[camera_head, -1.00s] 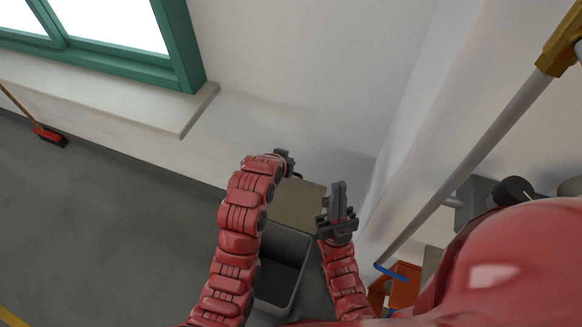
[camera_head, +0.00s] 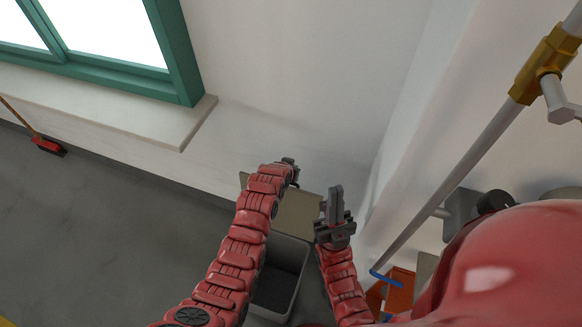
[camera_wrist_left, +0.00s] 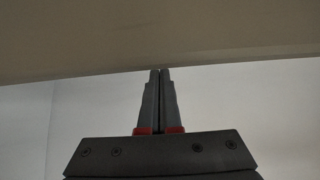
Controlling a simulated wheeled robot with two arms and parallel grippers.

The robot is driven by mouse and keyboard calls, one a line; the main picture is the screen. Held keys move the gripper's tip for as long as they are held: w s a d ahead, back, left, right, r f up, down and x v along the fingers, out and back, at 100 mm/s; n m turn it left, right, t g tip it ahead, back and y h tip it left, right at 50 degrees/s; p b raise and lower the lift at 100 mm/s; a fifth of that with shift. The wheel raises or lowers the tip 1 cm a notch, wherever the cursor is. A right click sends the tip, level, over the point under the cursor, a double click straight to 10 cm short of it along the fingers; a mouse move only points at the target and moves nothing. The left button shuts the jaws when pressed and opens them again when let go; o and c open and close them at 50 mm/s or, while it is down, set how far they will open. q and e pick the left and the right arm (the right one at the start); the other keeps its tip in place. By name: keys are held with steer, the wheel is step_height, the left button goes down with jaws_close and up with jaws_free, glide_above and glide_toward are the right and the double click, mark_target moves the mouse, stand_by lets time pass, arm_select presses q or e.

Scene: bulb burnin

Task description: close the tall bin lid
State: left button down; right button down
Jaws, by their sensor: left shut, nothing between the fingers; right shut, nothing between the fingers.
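The tall bin (camera_head: 297,262) is a grey open-topped box at the bottom centre of the head view, its dark inside showing. Its tan lid (camera_head: 297,216) stands open at the far side, near the wall, partly hidden by my left arm. My left gripper (camera_head: 293,163) is by the lid's far upper edge, mostly hidden behind its own wrist. In the left wrist view its shut, empty fingers (camera_wrist_left: 158,72) point at the edge of a tan panel, seemingly the lid (camera_wrist_left: 150,40); contact is unclear. My right gripper (camera_head: 336,188) is shut and empty, pointing up just right of the lid.
The white wall and a window sill (camera_head: 150,115) lie behind the bin. A slanting grey pipe (camera_head: 470,155) and an orange object (camera_head: 396,290) are on the right. A red broom (camera_head: 48,146) stands far left. The grey floor left of the bin is clear.

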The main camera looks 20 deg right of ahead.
arm_select(q)
steer(key=shift+s+a+f+p, duration=0.1)
steer(key=shift+s+a+p, duration=0.5)
steer(key=shift+s, duration=0.2)
steer(key=shift+s+a+f+p, duration=0.1)
steer(key=shift+s+a+p, duration=0.45)
steer(key=shift+s, duration=0.2)
